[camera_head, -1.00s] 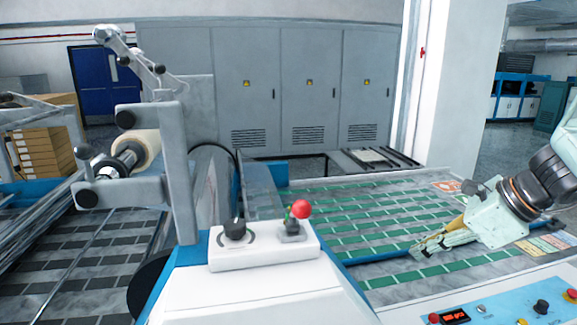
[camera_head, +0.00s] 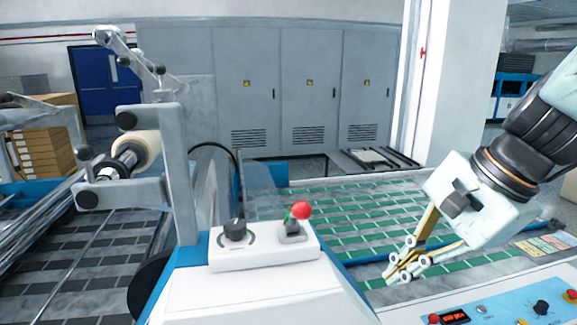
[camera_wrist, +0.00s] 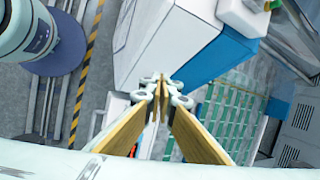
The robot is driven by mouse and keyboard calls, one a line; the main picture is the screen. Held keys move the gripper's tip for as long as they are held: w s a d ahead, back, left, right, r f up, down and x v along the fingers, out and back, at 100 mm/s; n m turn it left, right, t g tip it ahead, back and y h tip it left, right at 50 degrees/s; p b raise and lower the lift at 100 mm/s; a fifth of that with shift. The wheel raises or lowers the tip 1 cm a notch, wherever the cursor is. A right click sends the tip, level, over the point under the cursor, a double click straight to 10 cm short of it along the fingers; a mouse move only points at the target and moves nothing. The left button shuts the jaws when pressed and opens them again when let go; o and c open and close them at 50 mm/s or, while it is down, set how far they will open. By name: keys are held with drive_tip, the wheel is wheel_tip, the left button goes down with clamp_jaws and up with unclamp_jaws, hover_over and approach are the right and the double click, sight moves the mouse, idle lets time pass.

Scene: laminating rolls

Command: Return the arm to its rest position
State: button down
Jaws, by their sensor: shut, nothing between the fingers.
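My gripper (camera_head: 404,268) is at the right of the head view, in front of the green-striped bed, with its fingers pointing down and to the left. Its fingers are together with nothing between them. In the wrist view the two wood-coloured fingers of my gripper (camera_wrist: 158,88) meet at their tips, with a white and blue machine housing behind them. My arm comes in from the right edge of the head view.
The white console (camera_head: 265,247) with a black knob and red-topped lever (camera_head: 301,210) stands left of my gripper. A control panel (camera_head: 500,308) lies below it. The green-striped bed (camera_head: 345,215) spreads behind. A roll (camera_head: 140,150) hangs on a bracket at left.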

drive_tip(key=s+r+n+h, duration=0.2)
drive_tip(key=s+n, duration=0.4)
drive_tip(key=s, duration=0.3)
drive_tip(key=s+d+r+n+h, duration=0.1)
drive_tip(key=s+r+n+h, duration=0.1)
drive_tip(key=s+n, duration=0.5)
drive_tip(key=shift+s+n+t, duration=0.3)
drive_tip(key=shift+s+t, duration=0.1)
drive_tip(key=shift+s, duration=0.7)
drive_tip(key=shift+f+b, duration=0.1)
drive_tip(key=shift+b, duration=0.2)
wheel_tip(320, 180, down, 11)
drive_tip(key=b, duration=1)
drive_tip(key=shift+b, duration=0.35)
drive_tip(key=shift+r, duration=0.2)
